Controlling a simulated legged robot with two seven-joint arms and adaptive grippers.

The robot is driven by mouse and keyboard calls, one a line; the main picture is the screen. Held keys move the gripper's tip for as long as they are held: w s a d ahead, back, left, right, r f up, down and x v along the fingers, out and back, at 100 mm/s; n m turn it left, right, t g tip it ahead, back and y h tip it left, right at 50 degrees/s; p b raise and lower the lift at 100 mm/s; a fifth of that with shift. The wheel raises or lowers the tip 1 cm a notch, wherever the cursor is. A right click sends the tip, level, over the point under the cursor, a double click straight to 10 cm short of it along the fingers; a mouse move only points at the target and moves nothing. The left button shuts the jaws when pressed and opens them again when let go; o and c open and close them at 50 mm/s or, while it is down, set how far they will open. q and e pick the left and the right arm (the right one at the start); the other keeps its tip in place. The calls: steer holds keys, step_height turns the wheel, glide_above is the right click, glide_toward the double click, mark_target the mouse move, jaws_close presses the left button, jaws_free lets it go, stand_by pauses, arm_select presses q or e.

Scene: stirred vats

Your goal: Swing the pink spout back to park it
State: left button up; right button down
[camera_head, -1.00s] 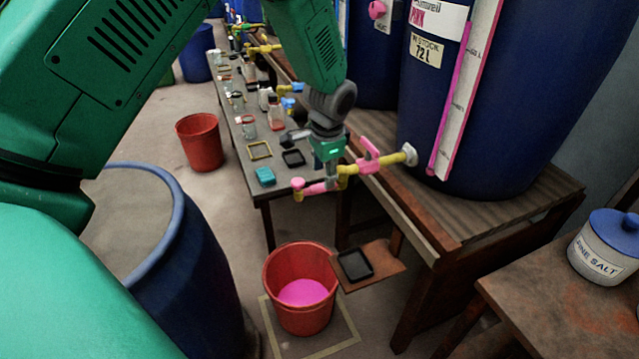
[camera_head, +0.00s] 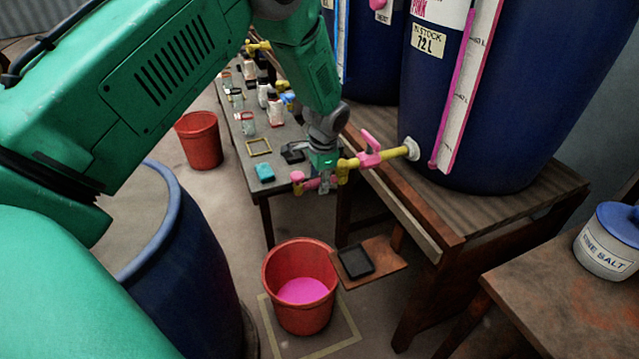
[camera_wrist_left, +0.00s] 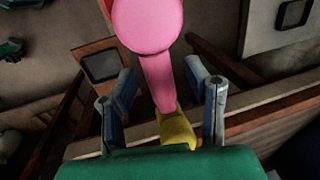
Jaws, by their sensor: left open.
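The pink spout (camera_head: 312,184) sticks out to the left from the yellow pipe (camera_head: 349,163) of the blue vat (camera_head: 500,90), with a pink knob at its free end. A pink tap handle (camera_head: 371,150) stands on the pipe nearer the vat. My left gripper (camera_head: 325,188) is at the spout, pointing down. In the left wrist view the spout (camera_wrist_left: 158,82) runs between my two open fingers (camera_wrist_left: 160,105), with gaps visible on both sides. My right gripper is out of view.
A red bucket (camera_head: 276,270) holding pink liquid stands on the floor below the spout. A small shelf (camera_head: 378,272) with a black tray (camera_head: 355,261) is beside it. A bench (camera_head: 275,187) with jars lies behind the gripper. A blue barrel (camera_head: 190,270) stands at left.

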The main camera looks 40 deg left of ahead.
arm_select(q)
steer(key=shift+f, duration=0.3)
jaws_close()
